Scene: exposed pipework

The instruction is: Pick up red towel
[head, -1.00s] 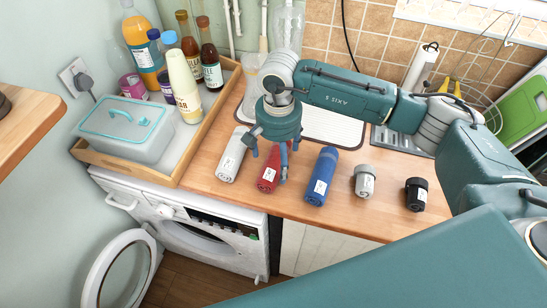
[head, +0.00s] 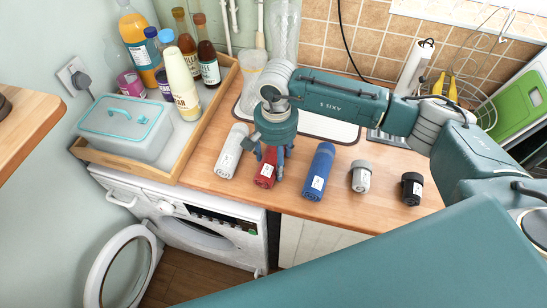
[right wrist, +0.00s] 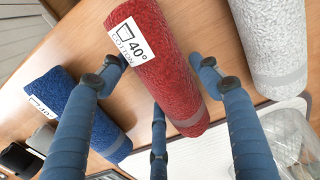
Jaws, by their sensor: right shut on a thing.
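The rolled red towel (head: 264,176) lies on the wooden worktop between a white towel and a blue towel. It has a white care label with "40°", clear in the right wrist view (right wrist: 150,55). My right gripper (head: 270,162) is over it from above and shut on it. The gripper hides the towel's far end in the head view. My left gripper is not in view.
The white towel (head: 231,152) and blue towel (head: 319,172) lie close on either side. Small grey (head: 361,176) and black (head: 412,189) rolls lie to the right. A wooden tray (head: 207,122) with bottles and a box stands left. The washing machine door (head: 121,272) hangs open below.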

